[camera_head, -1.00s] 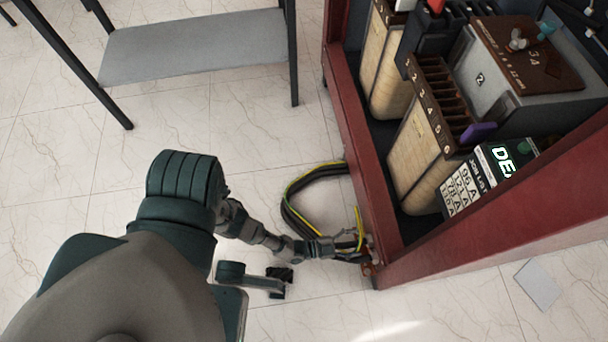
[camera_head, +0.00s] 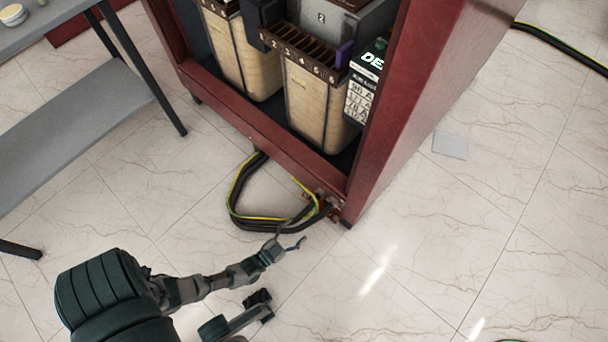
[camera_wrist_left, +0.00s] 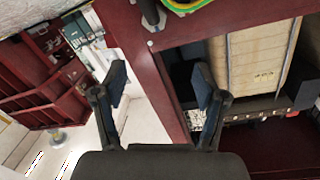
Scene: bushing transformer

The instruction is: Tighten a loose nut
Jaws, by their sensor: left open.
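The red cabinet (camera_head: 262,135) has a small copper-coloured fitting (camera_head: 327,207) at its lower front corner, where black and yellow-green cables (camera_head: 240,190) end. A nut there is too small to make out in the head view. My left gripper (camera_head: 290,241) is open and empty, below and left of this fitting and apart from it. In the left wrist view, the open fingers (camera_wrist_left: 160,85) have nothing between them but a red frame bar behind. A small bolt-like spot (camera_wrist_left: 150,43) shows on that bar; I cannot tell if it is the nut.
Tan transformer blocks (camera_head: 318,108) stand inside the cabinet. A grey table with a lower shelf (camera_head: 75,125) is at the left. A small grey plate (camera_head: 450,145) lies on the floor at the right.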

